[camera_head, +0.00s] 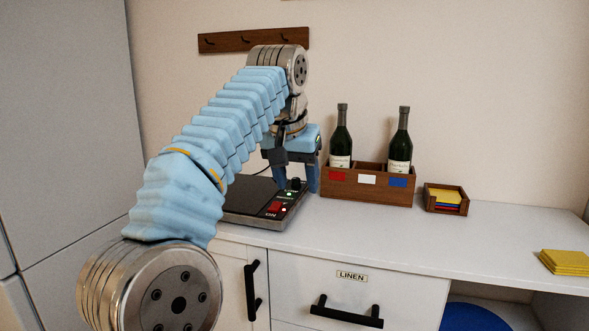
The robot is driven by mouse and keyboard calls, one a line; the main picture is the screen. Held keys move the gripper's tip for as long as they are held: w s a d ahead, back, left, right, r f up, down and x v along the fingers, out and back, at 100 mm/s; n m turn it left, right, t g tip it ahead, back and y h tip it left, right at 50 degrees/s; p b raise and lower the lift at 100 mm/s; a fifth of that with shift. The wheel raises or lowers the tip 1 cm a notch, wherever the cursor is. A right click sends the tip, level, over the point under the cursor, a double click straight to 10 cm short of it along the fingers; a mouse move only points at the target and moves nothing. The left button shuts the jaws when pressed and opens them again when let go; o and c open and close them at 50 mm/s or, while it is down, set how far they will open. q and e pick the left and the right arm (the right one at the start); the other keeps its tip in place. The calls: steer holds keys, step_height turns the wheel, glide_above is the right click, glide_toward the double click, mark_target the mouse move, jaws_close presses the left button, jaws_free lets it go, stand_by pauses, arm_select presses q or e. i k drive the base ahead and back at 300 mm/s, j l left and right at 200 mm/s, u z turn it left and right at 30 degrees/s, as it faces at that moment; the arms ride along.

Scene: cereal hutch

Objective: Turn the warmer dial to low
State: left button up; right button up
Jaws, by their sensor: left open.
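The warmer (244,194) is a flat dark plate on the white counter, partly hidden behind my left arm. Its front-right strip carries a red switch (274,207) marked "ON", a small green light and a dark dial (295,183) near the far right end. My left gripper (297,180) points down at the dial, open, with one blue finger on each side of it in the picture. I cannot tell whether the fingers touch the dial. The dial's setting marks are too small to read. My right gripper is out of view.
A wooden crate (345,187) with two dark bottles stands just right of the gripper. A small wooden holder (446,199) with coloured cards is farther right, and yellow squares (566,262) lie at the counter's right. The counter front between them is clear. A LINEN drawer (345,292) is below.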

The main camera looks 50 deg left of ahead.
mark_target(296, 182)
steer(key=i+j, duration=0.2)
steer(key=j, duration=0.2)
steer(key=i+j, duration=0.25)
steer(key=j, duration=0.15)
steer(key=i+j, duration=0.2)
steer(key=j, duration=0.2)
